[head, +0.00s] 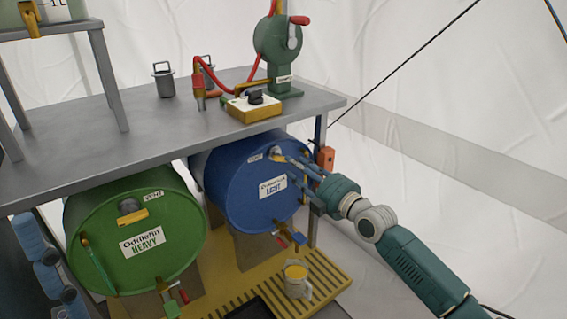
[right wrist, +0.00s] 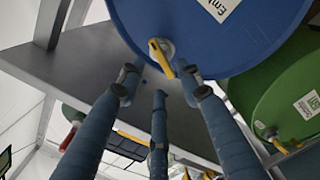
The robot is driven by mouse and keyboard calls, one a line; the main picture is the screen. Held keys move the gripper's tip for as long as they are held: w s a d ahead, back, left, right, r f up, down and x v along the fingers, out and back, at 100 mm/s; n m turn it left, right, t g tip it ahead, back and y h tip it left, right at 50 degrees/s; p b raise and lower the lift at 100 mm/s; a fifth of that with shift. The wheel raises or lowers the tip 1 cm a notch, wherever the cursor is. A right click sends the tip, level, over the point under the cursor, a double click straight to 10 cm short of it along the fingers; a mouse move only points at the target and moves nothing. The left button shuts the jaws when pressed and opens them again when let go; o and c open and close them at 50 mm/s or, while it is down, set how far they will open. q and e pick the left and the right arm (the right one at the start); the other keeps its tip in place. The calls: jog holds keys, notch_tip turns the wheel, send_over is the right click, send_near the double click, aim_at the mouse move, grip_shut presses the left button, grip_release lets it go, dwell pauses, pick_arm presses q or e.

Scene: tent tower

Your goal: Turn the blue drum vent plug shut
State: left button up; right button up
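The blue drum (head: 255,190) lies on its side under the grey bench, round face forward. Its vent plug (head: 276,153) is near the top of that face. In the right wrist view the plug (right wrist: 162,47) is pale with a yellow handle lying aslant. My right gripper (head: 287,164) reaches in from the right to the plug. In the right wrist view its three fingers (right wrist: 158,82) are spread around the handle, with gaps showing; I see no firm contact. Blue jointed segments at the lower left edge seem to be part of my left gripper (head: 45,265); its fingertips cannot be made out.
A green drum (head: 170,255) lies to the left with its own vent plug (head: 130,207). The grey bench (head: 120,135) overhangs both drums. An orange thing (head: 326,158) hangs by the bench post. A mug (head: 297,281) stands on the yellow slatted tray (head: 325,270) below.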

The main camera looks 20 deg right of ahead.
aim_at(280, 157)
jog(key=b+x, duration=0.2)
jog(key=x, duration=0.4)
jog(key=shift+w+f, duration=0.1)
jog(key=shift+w, duration=0.1)
jog(key=shift+c, duration=0.3)
grip_shut()
